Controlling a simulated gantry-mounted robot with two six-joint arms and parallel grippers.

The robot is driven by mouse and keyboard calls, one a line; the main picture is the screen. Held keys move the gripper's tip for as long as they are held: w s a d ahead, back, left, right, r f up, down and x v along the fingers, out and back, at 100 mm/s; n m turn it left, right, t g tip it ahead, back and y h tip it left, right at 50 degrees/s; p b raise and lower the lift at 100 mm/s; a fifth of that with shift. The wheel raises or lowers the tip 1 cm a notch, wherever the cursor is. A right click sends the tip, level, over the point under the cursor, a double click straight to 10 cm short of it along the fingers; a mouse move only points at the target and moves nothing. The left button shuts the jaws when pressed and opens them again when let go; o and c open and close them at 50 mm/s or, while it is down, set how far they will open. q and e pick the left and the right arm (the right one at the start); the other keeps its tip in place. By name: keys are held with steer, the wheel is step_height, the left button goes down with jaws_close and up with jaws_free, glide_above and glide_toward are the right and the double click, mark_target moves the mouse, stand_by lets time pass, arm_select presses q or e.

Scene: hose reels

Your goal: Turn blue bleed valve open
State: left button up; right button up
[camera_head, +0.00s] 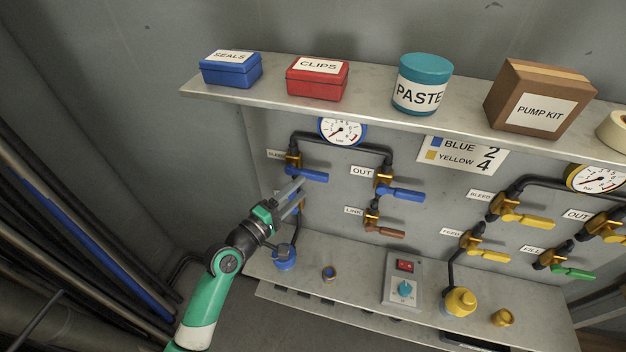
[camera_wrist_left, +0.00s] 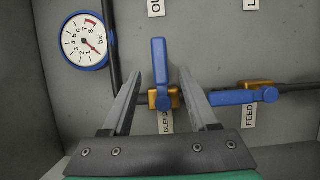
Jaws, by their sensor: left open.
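The blue bleed valve has a brass body and a blue lever (camera_head: 307,174) pointing right along the panel, beside its BLEED label. In the left wrist view the same lever (camera_wrist_left: 158,62) points up from the brass body (camera_wrist_left: 164,98). My left gripper (camera_head: 299,190) is open in front of the panel, just below the bleed lever in the head view. In the left wrist view the lever appears between the fingertips (camera_wrist_left: 158,73); I see no clear contact. My right gripper is not in view.
The blue feed lever (camera_wrist_left: 240,97) is close to one finger. A blue gauge (camera_head: 342,131) and the blue OUT lever (camera_head: 402,194) are nearby. A shelf (camera_head: 270,98) with boxes overhangs the panel. A blue cap (camera_head: 284,258) stands on the lower ledge.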

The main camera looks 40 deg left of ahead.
mark_target(312, 178)
arm_select(q)
steer(key=w, duration=0.5)
steer(key=shift+w+a+b, duration=0.25)
steer(key=shift+w+b, duration=0.05)
steer(key=shift+b, duration=0.1)
jaws_close()
stand_by(0.9)
